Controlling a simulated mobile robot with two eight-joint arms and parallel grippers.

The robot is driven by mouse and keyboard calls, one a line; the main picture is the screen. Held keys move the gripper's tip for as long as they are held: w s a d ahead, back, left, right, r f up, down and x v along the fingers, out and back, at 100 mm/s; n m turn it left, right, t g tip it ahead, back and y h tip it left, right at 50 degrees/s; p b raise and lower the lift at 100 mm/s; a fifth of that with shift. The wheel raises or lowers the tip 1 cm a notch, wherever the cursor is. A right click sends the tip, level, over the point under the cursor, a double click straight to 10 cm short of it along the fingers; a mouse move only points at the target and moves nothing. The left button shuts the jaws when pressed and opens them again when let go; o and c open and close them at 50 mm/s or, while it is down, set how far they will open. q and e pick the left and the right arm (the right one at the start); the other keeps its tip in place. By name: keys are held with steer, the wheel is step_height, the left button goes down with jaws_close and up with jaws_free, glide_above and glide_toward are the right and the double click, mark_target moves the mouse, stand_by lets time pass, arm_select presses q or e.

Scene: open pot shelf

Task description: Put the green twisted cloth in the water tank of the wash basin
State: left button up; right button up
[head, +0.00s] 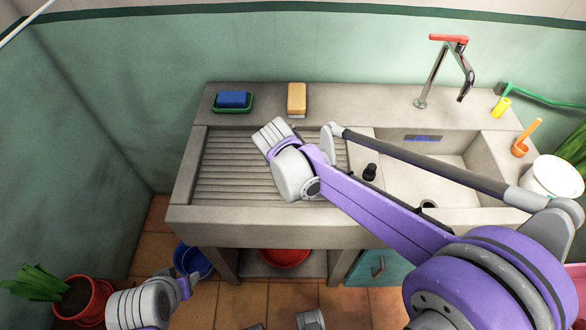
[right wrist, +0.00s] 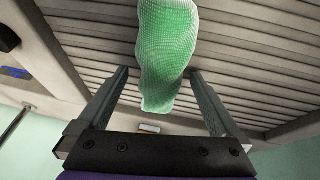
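The green twisted cloth (right wrist: 167,50) shows in the right wrist view, pale green and mesh-textured, over the ribbed drainboard (head: 225,165). My right gripper (right wrist: 160,72) is open, with the cloth between its two spread fingers. A gap shows at the left finger; contact at the right finger is unclear. In the head view my right arm covers the cloth and its own fingers. The wash basin's water tank (head: 400,185) is the deep sink to the right of the drainboard. Part of my left arm shows at the lower left; its fingers are not visible.
A blue sponge (head: 232,99) in a green dish and a tan block (head: 297,99) lie on the back ledge. The faucet (head: 421,100) stands behind the tank. A dark upright object (head: 370,172) is near the divider. A white container (head: 552,178) is at right.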

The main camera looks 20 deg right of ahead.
jaws_close()
step_height(320, 180, up, 10)
steer(key=shift+r+p, duration=0.1)
steer(key=shift+p, duration=0.5)
